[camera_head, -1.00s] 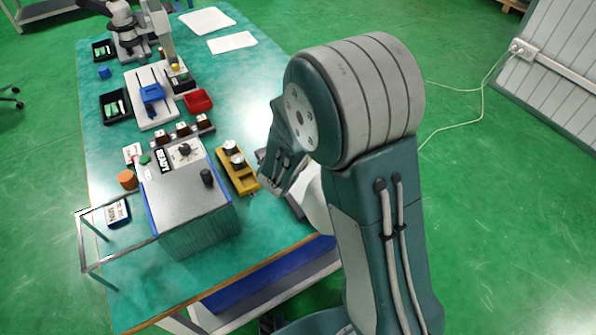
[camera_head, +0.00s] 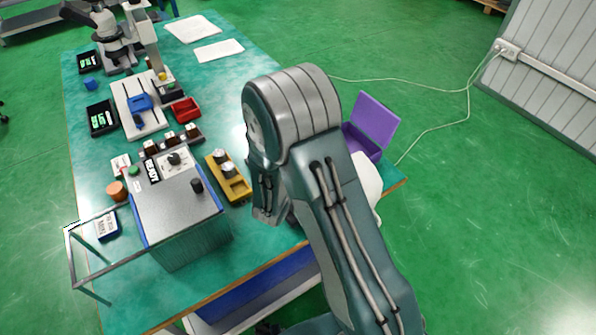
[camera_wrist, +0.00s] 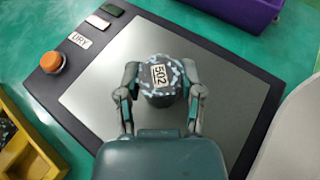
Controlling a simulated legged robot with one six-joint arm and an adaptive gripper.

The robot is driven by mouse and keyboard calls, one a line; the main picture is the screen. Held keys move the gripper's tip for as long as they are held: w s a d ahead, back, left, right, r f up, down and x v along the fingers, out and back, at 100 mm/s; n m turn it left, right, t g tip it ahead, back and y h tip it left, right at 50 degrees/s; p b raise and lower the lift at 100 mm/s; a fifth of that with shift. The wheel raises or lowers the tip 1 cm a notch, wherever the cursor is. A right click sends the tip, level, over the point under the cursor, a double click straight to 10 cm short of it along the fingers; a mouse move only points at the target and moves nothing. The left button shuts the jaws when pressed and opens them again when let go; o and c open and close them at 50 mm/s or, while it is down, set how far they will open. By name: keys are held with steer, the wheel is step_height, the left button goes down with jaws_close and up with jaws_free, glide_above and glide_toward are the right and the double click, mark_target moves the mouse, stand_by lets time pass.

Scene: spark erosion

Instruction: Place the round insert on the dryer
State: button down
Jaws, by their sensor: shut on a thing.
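The round insert (camera_wrist: 160,93) is a dark, speckled cylinder with a pale "502" label on top. My gripper (camera_wrist: 161,80) is shut on it, with one finger on each side, in the wrist view. The dryer (camera_wrist: 97,108) is a flat unit with a dark frame, a grey plate, an orange button (camera_wrist: 52,62) and a "DRY" label (camera_wrist: 79,40). The insert is over the grey plate. I cannot tell whether it touches the plate. In the head view my arm hides the gripper, the insert and most of the dryer.
A yellow tray (camera_head: 236,189) with round pieces stands left of my arm; its edge shows in the wrist view (camera_wrist: 45,150). An open purple box (camera_head: 372,125) lies beyond the dryer. A grey "READY" machine (camera_head: 175,205) stands further left. A white object (camera_wrist: 298,130) borders the dryer's right side.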

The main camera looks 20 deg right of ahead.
steer(key=shift+c, duration=1.1)
jaws_free()
steer(key=shift+f, duration=0.1)
steer(key=v, duration=1.2)
steer(key=shift+r, duration=0.2)
